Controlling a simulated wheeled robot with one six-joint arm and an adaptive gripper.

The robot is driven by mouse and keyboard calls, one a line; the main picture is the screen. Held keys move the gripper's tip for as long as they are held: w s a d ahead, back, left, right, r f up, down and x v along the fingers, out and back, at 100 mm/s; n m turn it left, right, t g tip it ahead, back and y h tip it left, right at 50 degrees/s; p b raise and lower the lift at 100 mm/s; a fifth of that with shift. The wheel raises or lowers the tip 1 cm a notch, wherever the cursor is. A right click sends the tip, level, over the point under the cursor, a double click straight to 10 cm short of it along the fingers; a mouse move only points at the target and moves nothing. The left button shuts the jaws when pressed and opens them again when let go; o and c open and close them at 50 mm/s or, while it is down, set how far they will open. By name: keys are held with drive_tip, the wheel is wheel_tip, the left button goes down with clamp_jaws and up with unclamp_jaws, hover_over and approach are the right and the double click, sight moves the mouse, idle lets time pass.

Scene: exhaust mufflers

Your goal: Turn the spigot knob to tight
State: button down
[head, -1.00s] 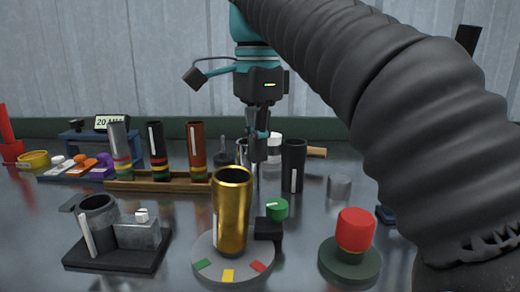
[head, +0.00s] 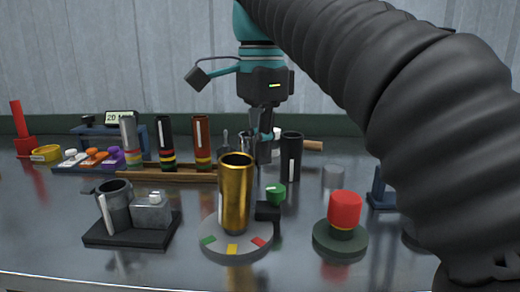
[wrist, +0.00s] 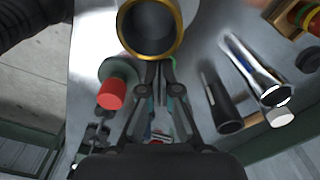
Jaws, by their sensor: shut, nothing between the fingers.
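A green knob (head: 276,193) with a pale mark sits on a black block (head: 267,211) beside a gold tube (head: 236,195). I take this for the spigot knob, but no readable label confirms it. The gold tube stands upright on a round grey base (head: 215,249) with green, yellow and red marks. My gripper (head: 262,160) points down, shut and empty, behind the green knob in the head view. In the wrist view my gripper (wrist: 159,72) is just below the gold tube's rim (wrist: 181,42). The fingers mostly hide the knob there.
A red knob (head: 345,209) on a dark round base stands to the right. A black tube (head: 291,158) stands close right of my gripper. A wooden rack (head: 165,177) with several tubes and a grey clamp block (head: 152,212) are at left.

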drive_tip(key=shift+f+b, duration=1.95)
drive_tip(key=shift+f, duration=1.3)
drive_tip(key=shift+w+d, duration=0.1)
drive_tip(key=shift+w+r+p, duration=0.1)
drive_tip(key=shift+w+p, duration=0.2)
drive_tip(key=shift+p, duration=1.4)
drive_tip(key=shift+a, duration=0.25)
drive_tip(key=shift+s+a, duration=0.15)
drive_tip(key=shift+a, duration=0.1)
drive_tip(key=shift+r, duration=2.95)
